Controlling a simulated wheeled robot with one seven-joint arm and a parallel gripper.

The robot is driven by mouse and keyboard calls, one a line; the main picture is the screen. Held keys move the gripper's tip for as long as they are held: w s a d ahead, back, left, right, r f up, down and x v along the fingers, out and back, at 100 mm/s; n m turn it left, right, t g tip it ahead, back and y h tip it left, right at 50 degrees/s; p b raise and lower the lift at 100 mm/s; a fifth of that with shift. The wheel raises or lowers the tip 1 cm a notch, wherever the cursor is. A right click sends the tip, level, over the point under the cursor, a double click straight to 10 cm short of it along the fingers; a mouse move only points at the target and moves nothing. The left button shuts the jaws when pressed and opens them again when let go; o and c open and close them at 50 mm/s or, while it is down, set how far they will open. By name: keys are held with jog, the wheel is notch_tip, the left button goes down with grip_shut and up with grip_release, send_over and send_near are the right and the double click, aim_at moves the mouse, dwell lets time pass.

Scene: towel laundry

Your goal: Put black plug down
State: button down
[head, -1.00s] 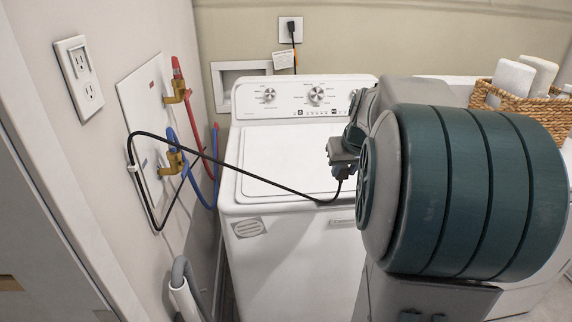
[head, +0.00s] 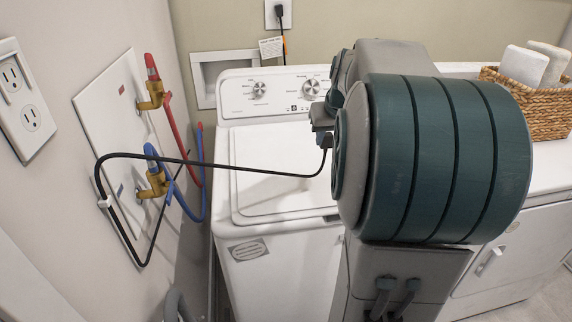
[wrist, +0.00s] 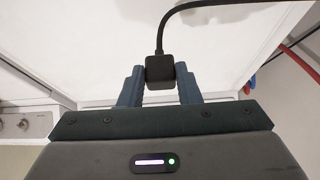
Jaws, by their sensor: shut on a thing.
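The black plug (wrist: 160,72) is held between the two blue fingers of my gripper (wrist: 159,84) in the wrist view. Its cord (wrist: 163,25) bends away to the upper right there. In the head view my gripper (head: 322,136) is over the top of the washer (head: 265,185), mostly hidden behind my arm. The black cord (head: 230,165) runs from it leftwards to the wall panel, where it loops down near the blue hose valve. I cannot tell how far the plug is above the lid.
A wall outlet (head: 22,100) is at the far left. Red (head: 178,140) and blue (head: 203,190) hoses hang by the valve panel (head: 115,130). Another plug sits in the back outlet (head: 278,14). A wicker basket (head: 545,108) with towels stands on the right machine (head: 512,245).

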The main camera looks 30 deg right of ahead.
jog(key=w+a+f, duration=0.1)
jog(key=a+f, duration=0.1)
jog(key=w+a+f, duration=0.1)
jog(key=w+a, duration=0.1)
jog(key=a, duration=0.1)
jog(key=w+a+f, duration=0.2)
jog(key=shift+w+a+f, duration=0.25)
jog(key=shift+a+f, duration=0.05)
jog(key=shift+a, duration=0.1)
notch_tip(320, 180, down, 4)
jog(key=shift+f, duration=0.1)
jog(key=shift+f+b, duration=0.35)
jog(key=shift+f, duration=0.25)
jog(key=c, duration=1.1)
grip_release()
jog(key=shift+o, duration=0.2)
